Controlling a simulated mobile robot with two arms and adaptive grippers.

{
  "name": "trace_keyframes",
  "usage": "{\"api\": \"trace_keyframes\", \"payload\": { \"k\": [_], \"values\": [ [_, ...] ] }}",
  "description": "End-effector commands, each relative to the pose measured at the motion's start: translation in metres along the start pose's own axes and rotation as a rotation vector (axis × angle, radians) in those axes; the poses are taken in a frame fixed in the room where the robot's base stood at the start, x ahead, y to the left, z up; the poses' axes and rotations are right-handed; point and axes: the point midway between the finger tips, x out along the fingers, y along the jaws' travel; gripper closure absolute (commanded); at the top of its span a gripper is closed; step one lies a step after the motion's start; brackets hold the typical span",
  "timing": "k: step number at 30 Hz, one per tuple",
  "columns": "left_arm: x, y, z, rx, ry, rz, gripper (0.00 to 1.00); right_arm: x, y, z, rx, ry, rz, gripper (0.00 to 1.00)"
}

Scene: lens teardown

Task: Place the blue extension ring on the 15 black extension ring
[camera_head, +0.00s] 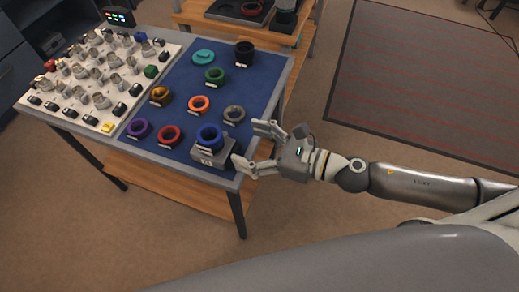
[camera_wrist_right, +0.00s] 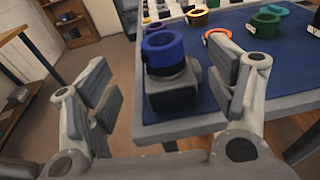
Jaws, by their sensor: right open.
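The blue ring (camera_head: 209,134) sits on a grey block-like stand (camera_head: 208,155) at the front right corner of the blue mat. In the right wrist view the blue ring (camera_wrist_right: 163,46) shows on top of the grey stand (camera_wrist_right: 172,88), between my fingers but beyond them. My right gripper (camera_head: 251,146) is open and empty, just right of the stand, with a gap to the ring. A black ring (camera_head: 244,50) stands at the far right of the mat with a small white label; its number is too small to read. My left gripper is not in view.
A white board (camera_head: 75,110) with many small parts lies left. Mat between rings is clear.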

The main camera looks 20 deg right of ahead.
Motion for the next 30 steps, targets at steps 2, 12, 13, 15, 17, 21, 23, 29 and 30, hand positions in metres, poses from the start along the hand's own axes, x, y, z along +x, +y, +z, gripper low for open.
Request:
{"api": "trace_keyframes", "payload": {
  "k": [2, 12, 13, 15, 17, 21, 23, 29, 30],
  "values": [
    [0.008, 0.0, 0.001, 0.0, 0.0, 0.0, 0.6, -0.008, 0.0, -0.004, 0.0, 0.002, 0.0, 0.22],
    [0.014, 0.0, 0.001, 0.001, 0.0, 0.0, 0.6, -0.021, 0.001, 0.0, -0.002, 0.001, 0.002, 0.22],
    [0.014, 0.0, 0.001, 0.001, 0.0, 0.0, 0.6, -0.021, 0.001, 0.0, -0.002, 0.001, 0.002, 0.22],
    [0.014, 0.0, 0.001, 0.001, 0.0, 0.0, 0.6, -0.021, 0.001, 0.001, -0.002, 0.0, 0.002, 0.22],
    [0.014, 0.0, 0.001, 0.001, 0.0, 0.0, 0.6, -0.021, 0.001, 0.001, -0.002, 0.0, 0.002, 0.22],
    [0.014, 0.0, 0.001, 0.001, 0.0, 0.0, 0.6, -0.019, -0.009, -0.007, 0.041, 0.007, -0.022, 0.22],
    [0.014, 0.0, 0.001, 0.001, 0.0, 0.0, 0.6, -0.016, -0.023, -0.021, 0.112, 0.017, -0.06, 0.22],
    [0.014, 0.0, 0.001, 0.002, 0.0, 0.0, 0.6, -0.014, -0.106, -0.114, 0.602, 0.044, -0.324, 0.22],
    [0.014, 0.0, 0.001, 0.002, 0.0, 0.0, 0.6, -0.018, -0.122, -0.138, 0.721, 0.04, -0.388, 0.22]
  ]
}}
